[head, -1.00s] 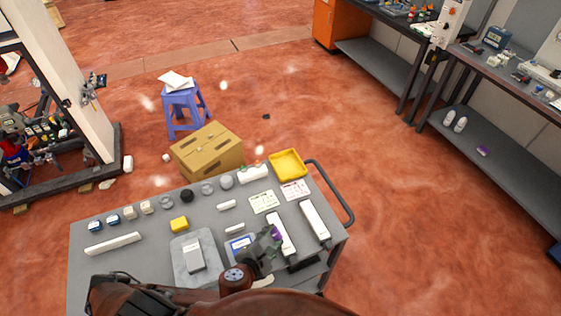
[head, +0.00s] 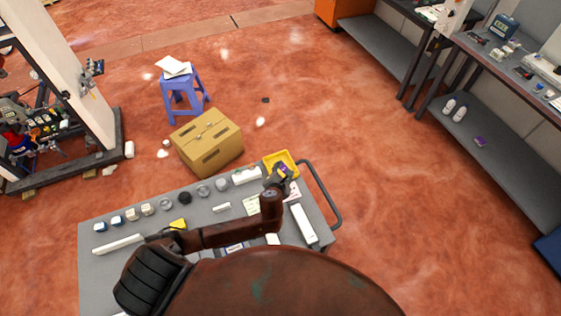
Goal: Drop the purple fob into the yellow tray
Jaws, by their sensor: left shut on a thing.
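The yellow tray (head: 270,160) sits at the far right corner of the grey cart top. My left gripper (head: 281,174) is over the near part of the tray and hides some of it. It is shut on the purple fob (head: 284,170), a small piece of which shows at the fingertips against the yellow. I cannot tell the fob's exact height above the tray floor. My right gripper is not in view.
The grey cart (head: 100,262) carries several small blocks, discs and white bars, partly hidden by my arm. Its black handle (head: 328,195) curves along the right side. A cardboard box (head: 208,142) stands behind it. Another purple item (head: 480,141) lies on the right bench's lower shelf.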

